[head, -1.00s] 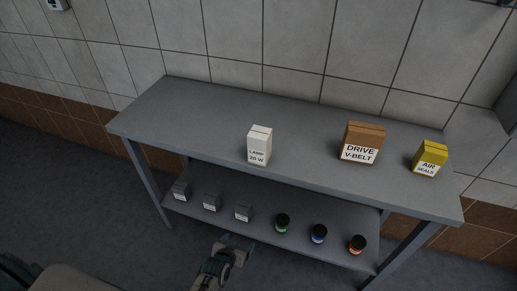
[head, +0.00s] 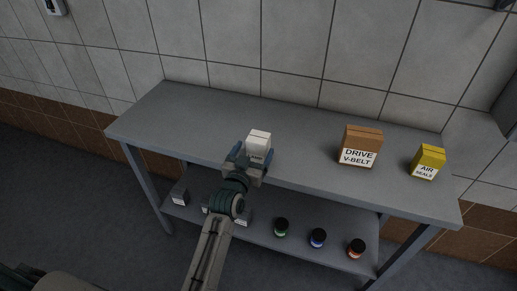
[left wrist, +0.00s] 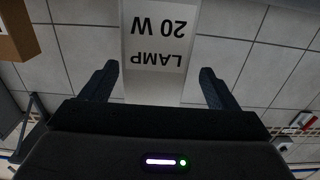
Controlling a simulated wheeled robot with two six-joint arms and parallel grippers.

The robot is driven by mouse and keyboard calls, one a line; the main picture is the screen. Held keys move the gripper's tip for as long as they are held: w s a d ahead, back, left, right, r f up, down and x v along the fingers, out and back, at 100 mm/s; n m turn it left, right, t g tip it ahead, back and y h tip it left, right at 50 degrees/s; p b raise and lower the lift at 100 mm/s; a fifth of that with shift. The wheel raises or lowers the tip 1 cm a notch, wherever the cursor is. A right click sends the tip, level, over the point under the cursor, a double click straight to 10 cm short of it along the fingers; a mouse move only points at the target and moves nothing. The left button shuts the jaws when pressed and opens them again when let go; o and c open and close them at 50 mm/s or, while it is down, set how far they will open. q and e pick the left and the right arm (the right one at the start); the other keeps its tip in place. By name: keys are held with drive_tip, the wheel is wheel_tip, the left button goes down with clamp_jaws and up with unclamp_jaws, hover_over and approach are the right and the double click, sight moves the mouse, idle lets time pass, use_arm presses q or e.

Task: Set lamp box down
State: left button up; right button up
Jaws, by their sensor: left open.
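The white lamp box (head: 259,139) stands upright on the top of the grey table near its front edge, left of the middle. In the left wrist view its "LAMP 20 W" label (left wrist: 160,45) appears upside down between the fingers. My left gripper (head: 251,160) is at the front of the box, one finger on each side. In the left wrist view the gripper (left wrist: 160,85) is open, with gaps between both fingers and the box. The gripper hides the box's lower front in the head view. My right gripper is not in view.
A brown drive V-belt box (head: 361,146) and a yellow air seals box (head: 428,161) stand to the right on the tabletop (head: 200,115). The lower shelf (head: 262,228) holds small grey boxes and green, blue and orange jars. The tabletop's left part is clear.

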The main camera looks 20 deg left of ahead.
sight(260, 138)
use_arm(q)
drive_tip(key=shift+w+d+r, duration=0.1)
drive_tip(key=shift+w+r, duration=0.2)
drive_tip(key=shift+w, duration=0.1)
drive_tip(key=w, duration=0.1)
drive_tip(key=w+p, duration=0.2)
drive_tip(key=shift+w+d+r, duration=0.2)
drive_tip(key=shift+w+d, duration=0.05)
drive_tip(key=shift+d, duration=0.05)
drive_tip(key=shift+w+f, duration=0.2)
drive_tip(key=shift+w, duration=0.25)
drive_tip(key=c, duration=1.2)
drive_tip(key=shift+r+p, duration=0.3)
